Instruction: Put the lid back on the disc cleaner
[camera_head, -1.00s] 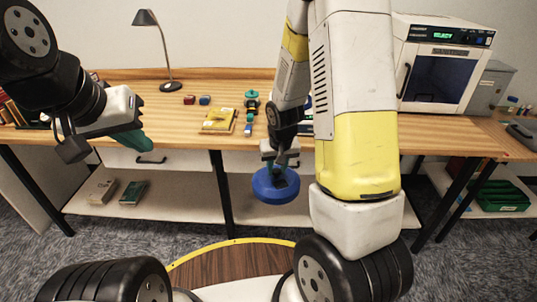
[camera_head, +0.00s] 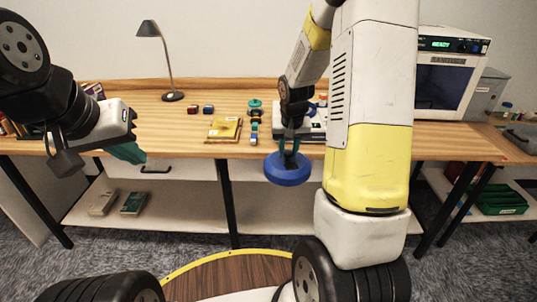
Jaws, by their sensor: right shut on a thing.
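A round blue lid (camera_head: 287,170) hangs in front of the table's front edge, roughly level. A white and grey device (camera_head: 312,128), which may be the disc cleaner, stands on the table behind my right arm. The arm hides much of it, so I cannot see its top clearly. My left gripper (camera_head: 124,152) is at the left, in front of the table edge and away from the lid. Its teal fingers are seen from the side, and their opening does not show.
A white oven-like machine (camera_head: 449,80) stands at the right. The table's middle left is mostly clear.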

